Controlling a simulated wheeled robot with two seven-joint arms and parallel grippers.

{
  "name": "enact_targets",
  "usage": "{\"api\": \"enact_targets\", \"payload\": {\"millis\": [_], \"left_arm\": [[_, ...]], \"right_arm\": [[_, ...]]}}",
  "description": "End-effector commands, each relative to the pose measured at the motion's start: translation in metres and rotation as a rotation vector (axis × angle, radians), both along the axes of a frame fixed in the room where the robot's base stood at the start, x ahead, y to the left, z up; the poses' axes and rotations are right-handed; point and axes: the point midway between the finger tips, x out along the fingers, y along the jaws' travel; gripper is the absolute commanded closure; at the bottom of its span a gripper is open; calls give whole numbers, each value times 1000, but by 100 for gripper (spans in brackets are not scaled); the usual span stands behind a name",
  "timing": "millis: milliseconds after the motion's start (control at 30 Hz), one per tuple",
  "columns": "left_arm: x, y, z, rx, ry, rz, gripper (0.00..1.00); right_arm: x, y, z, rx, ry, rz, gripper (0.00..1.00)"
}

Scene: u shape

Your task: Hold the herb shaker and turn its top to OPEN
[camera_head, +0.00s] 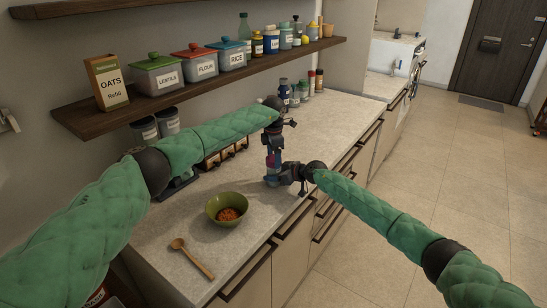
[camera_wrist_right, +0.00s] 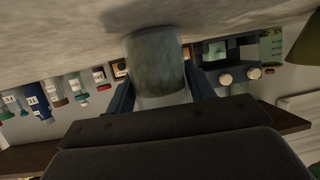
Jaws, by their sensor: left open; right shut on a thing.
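The herb shaker (camera_wrist_right: 156,68) shows in the right wrist view as a greenish see-through cylinder between the two dark fingers of my right gripper (camera_wrist_right: 158,98). My right gripper (camera_head: 275,178) is shut on it over the counter in the head view. The shaker is small and mostly covered by the grippers there; I cannot tell whether its base touches the counter or how its top is turned. My left gripper (camera_head: 272,148) points down just above my right gripper. It is open, over the shaker's top end; contact cannot be made out.
A green bowl (camera_head: 213,209) with reddish food and a wooden spoon (camera_head: 190,257) lie on the near counter (camera_head: 160,242). Several jars (camera_head: 303,88) stand at the back. A shelf (camera_head: 190,97) with canisters and an oats box (camera_head: 106,82) runs along the wall. The right counter edge is close.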

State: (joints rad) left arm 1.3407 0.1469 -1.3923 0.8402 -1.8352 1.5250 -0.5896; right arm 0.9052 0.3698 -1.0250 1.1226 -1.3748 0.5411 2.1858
Motion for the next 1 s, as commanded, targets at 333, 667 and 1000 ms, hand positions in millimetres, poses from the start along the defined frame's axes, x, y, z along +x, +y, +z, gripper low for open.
{"api": "enact_targets", "payload": {"millis": [333, 667, 1000], "left_arm": [[1, 1, 61, -1, -3, -1, 23], [1, 0, 107, -1, -1, 1, 23], [1, 1, 115, -1, -1, 1, 23]], "right_arm": [[0, -1, -1, -1, 0, -2, 83], [0, -1, -1, -1, 1, -2, 83], [0, -1, -1, -1, 0, -2, 83]]}}
